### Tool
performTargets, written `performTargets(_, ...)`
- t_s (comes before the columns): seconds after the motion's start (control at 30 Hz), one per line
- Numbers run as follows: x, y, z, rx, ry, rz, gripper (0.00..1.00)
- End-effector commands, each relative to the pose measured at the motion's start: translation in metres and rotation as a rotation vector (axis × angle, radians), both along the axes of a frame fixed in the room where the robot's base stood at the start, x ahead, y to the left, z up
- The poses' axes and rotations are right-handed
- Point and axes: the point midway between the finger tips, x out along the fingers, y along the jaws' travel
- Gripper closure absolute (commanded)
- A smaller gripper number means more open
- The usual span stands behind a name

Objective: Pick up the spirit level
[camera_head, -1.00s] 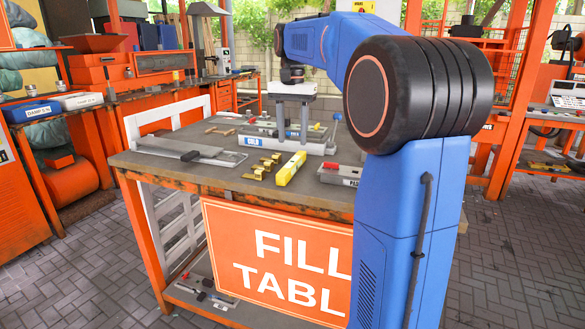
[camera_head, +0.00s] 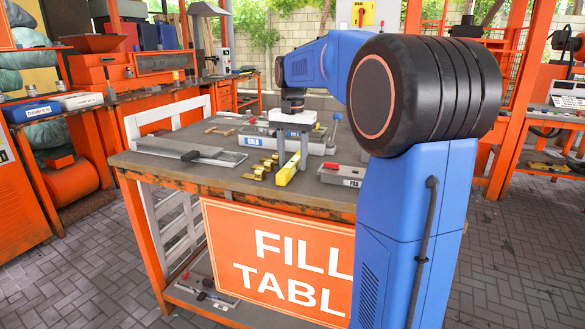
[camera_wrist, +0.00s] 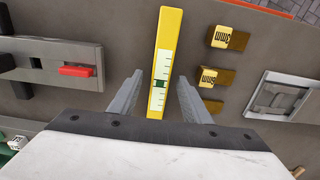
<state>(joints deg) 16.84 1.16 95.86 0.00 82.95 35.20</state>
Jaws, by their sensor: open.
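The yellow spirit level (camera_head: 288,171) lies on the workbench top, near its front edge. In the wrist view the level (camera_wrist: 170,40) points away from me, with its pale scale and green vial facing up. My gripper (camera_head: 292,162) is open just above the level. In the wrist view my gripper's fingers (camera_wrist: 158,92) stand on either side of the level's near part, apart from it. The near end of the level is hidden by the gripper body. I cannot tell how far the fingertips are above the bench.
Brass blocks (camera_head: 264,167) lie close to the left of the level; in the wrist view they (camera_wrist: 212,76) are right of it. A grey mould with a red piece (camera_head: 340,174) is to the right. A flat grey mould (camera_head: 190,151) lies left. Bench surface (camera_head: 240,182) is free in front.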

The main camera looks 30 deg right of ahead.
Motion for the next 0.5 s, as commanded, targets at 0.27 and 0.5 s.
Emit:
performTargets(0.27,0.0,0.0,0.0001,0.0,0.0,0.0,1.0)
performTargets(0.5,0.0001,0.0,0.0013,0.0,0.0,0.0,1.0)
